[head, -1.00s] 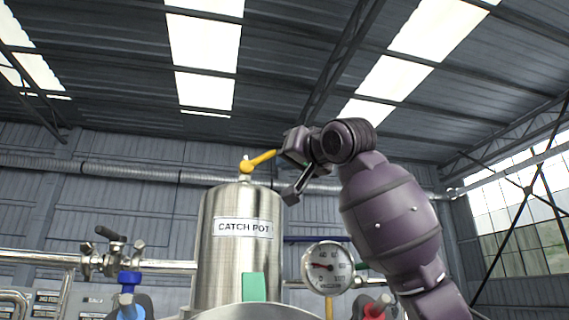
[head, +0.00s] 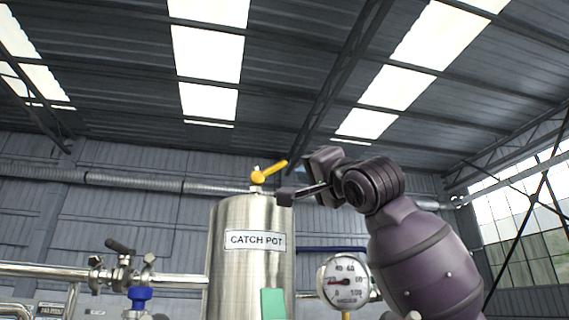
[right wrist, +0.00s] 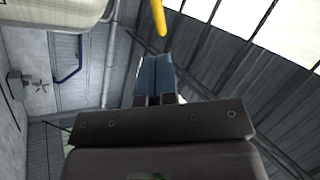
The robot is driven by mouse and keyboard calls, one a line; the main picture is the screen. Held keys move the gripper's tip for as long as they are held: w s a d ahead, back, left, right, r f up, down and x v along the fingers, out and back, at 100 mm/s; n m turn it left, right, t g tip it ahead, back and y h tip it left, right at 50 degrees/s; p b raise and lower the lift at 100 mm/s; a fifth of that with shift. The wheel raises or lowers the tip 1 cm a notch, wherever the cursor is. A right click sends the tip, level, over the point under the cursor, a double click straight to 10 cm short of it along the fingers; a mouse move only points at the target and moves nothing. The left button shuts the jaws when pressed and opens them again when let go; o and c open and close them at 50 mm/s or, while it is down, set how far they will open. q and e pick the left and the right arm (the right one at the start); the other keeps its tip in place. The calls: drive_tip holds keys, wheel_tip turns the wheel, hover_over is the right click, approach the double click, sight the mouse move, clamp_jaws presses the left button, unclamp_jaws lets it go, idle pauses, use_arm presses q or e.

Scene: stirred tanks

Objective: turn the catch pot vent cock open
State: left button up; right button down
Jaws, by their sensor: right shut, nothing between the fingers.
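The catch pot (head: 252,272) is a steel cylinder with a "CATCH POT" label, in the middle of the head view. On its top sits the vent cock with a yellow handle (head: 270,172), slanting up to the right. My right gripper (head: 284,197) is shut and empty, just right of the cock and slightly below the handle's tip. In the right wrist view its blue-grey fingertips (right wrist: 155,72) are together, and the yellow handle (right wrist: 159,18) shows beyond them with a gap. My left gripper is not in view.
A round gauge (head: 345,282) stands right of the pot. A pipe with a black-handled valve (head: 122,258) runs on the left. A green plate (head: 272,304) is in front of the pot. The space above the cock is free.

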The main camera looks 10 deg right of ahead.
sight(278, 167)
drive_tip(key=p+x, duration=0.3)
drive_tip(key=x, duration=0.5)
drive_tip(key=shift+r, duration=0.1)
drive_tip(key=shift+w+a+r+p, duration=0.15)
drive_tip(key=shift+w+p, duration=0.2)
drive_tip(key=shift+w, duration=0.05)
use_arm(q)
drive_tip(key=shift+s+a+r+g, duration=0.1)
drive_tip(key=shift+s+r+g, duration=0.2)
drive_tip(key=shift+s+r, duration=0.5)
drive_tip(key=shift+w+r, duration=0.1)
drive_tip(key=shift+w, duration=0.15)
use_arm(e)
drive_tip(key=shift+s, duration=0.1)
